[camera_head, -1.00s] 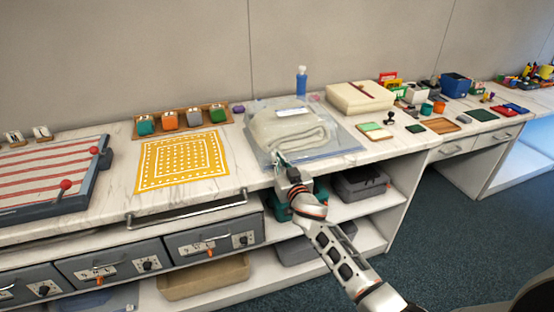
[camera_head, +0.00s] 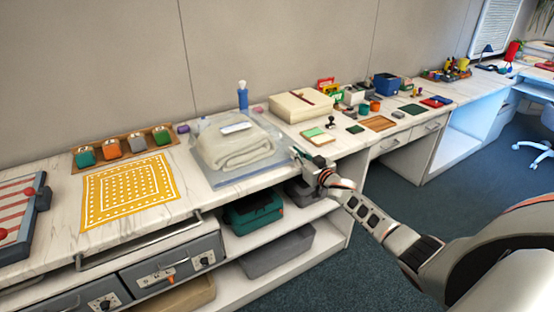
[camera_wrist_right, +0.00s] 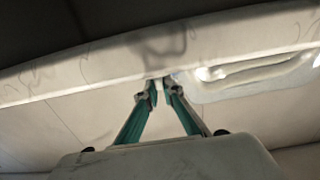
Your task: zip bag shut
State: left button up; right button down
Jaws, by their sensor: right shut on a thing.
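A clear plastic bag (camera_head: 208,172) lies flat on the marble counter with a folded cream cloth (camera_head: 240,150) inside and a white label (camera_head: 236,128) on top. My right gripper (camera_head: 297,153) is at the bag's right front corner, by the counter's front edge. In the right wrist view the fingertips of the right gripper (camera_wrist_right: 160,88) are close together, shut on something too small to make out. The bag (camera_wrist_right: 255,75) shows there as a pale shape to the right of the fingertips. Whether the zip is closed along its length cannot be told. My left gripper is not in view.
A blue bottle (camera_head: 243,97) stands behind the bag. A cream box (camera_head: 300,106) and a green-topped pad (camera_head: 318,135) lie to the right. A yellow mat (camera_head: 130,190) lies to the left. Below the counter are a teal case (camera_head: 253,210) and a grey case (camera_head: 278,252) on shelves.

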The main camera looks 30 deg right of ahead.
jog(key=shift+w+d, duration=0.1)
jog(key=shift+d, duration=1.85)
jog(key=c, duration=2.2)
grip_release()
jog(key=shift+d, duration=0.1)
jog(key=shift+o, duration=0.2)
jog(key=s, duration=1.2)
jog(key=shift+d, duration=0.15)
